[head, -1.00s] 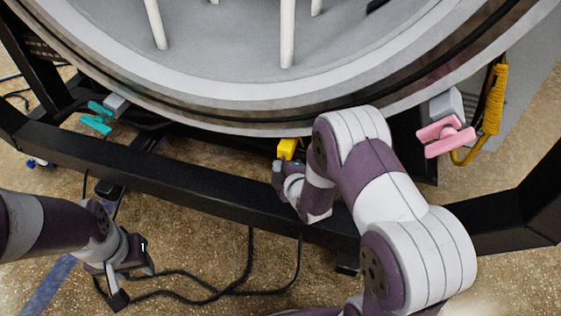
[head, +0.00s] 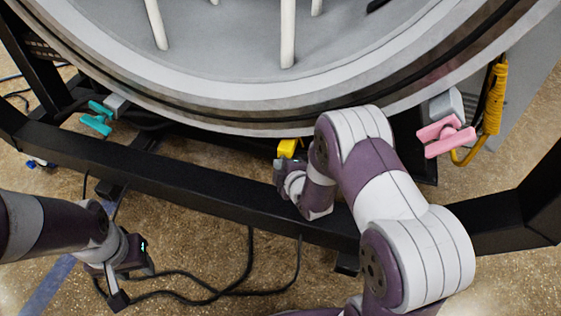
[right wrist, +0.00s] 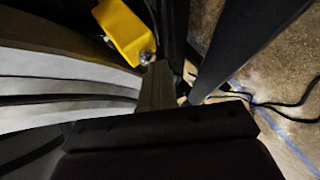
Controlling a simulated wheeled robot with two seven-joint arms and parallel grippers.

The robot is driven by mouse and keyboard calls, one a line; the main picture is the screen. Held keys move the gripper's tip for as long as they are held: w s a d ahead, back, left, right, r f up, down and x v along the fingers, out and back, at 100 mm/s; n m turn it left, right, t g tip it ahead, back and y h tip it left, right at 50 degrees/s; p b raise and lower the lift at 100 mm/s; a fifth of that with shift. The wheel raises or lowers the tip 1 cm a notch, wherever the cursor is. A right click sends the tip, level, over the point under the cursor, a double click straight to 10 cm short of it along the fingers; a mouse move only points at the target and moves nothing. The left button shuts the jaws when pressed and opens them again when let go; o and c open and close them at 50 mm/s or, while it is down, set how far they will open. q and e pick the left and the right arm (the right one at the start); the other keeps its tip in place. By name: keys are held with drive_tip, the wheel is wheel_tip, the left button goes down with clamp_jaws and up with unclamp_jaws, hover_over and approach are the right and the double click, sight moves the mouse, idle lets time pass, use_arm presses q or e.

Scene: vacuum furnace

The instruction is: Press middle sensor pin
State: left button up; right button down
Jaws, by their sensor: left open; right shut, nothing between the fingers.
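The yellow sensor block (head: 287,148) sits under the front rim of the round furnace, at the middle. In the right wrist view the yellow block (right wrist: 124,30) is at the top, with a small metallic pin (right wrist: 147,57) at its lower end. My right gripper (head: 281,165) is shut and empty, just below the block in the head view. In the right wrist view its fingertips (right wrist: 159,70) are close by the pin; whether they touch it I cannot tell. My left gripper (head: 134,284) is open and empty, low at the left, far from the block.
The furnace rim (head: 230,122) curves above the block. A black frame beam (head: 190,185) runs in front and below. A teal clamp (head: 97,120) is at the left and a pink clamp (head: 445,136) at the right. Black cables (head: 215,290) lie on the floor.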

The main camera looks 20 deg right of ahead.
drive_tip(key=shift+w+d+r, duration=0.1)
drive_tip(key=shift+r, duration=0.1)
drive_tip(key=shift+s+a+f+p, duration=0.1)
drive_tip(key=shift+s+a+p, duration=0.35)
drive_tip(key=shift+s, duration=0.45)
drive_tip(key=shift+a, duration=0.1)
drive_tip(key=s+a+p, duration=0.1)
drive_tip(key=s+a, duration=0.2)
drive_tip(key=s, duration=0.2)
drive_tip(key=shift+a, duration=0.25)
drive_tip(key=shift+f, duration=0.1)
